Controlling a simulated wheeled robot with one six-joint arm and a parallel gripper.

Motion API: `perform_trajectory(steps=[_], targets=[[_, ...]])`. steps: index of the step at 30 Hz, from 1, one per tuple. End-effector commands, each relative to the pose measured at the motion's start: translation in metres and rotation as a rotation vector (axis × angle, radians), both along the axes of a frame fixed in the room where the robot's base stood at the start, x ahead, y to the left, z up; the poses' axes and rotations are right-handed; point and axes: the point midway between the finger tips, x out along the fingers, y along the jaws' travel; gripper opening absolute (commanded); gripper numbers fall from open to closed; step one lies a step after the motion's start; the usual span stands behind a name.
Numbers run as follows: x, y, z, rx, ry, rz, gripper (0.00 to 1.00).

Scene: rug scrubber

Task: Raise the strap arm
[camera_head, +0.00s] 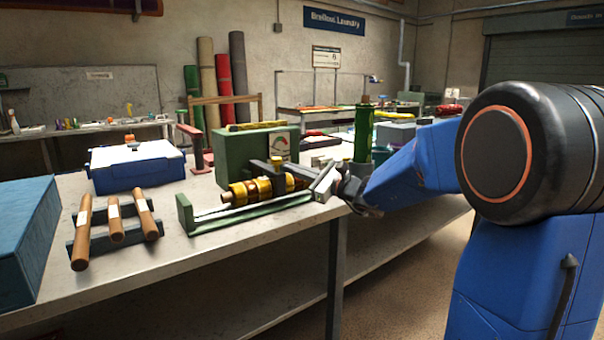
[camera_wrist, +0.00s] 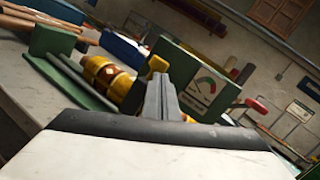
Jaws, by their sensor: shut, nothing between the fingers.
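A green machine has an upright box with a gauge (camera_head: 254,146) and a low green base (camera_head: 188,214) with pale rails. A yellow and brown banded roller (camera_head: 262,188) lies across it. My gripper (camera_head: 262,167) reaches in from the right, above the roller and in front of the gauge box. Its dark fingers lie together, empty, in the wrist view (camera_wrist: 162,80), between the roller (camera_wrist: 104,78) and the gauge box (camera_wrist: 208,85). A small yellow-tan piece (camera_wrist: 157,65) shows just beyond the fingertips; contact cannot be told. I cannot clearly pick out the strap arm.
On the bench (camera_head: 130,270) stand a blue tub (camera_head: 136,172), a rack with brown rods (camera_head: 115,222) and a blue block (camera_head: 22,240) at left. A red stand (camera_head: 196,150) is behind. A green bottle-like cylinder (camera_head: 364,132) stands near my arm.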

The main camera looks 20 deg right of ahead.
Motion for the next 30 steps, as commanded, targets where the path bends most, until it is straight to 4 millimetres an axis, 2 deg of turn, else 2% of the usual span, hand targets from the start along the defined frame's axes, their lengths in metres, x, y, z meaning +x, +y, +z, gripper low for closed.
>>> perform_trajectory(steps=[17,23,30], targets=[[0.003,0.002,0.003,-0.005,0.008,-0.001,0.00],[0.007,0.003,0.014,-0.020,0.052,-0.001,0.00],[0.018,0.007,0.038,-0.059,0.163,-0.001,0.00]])
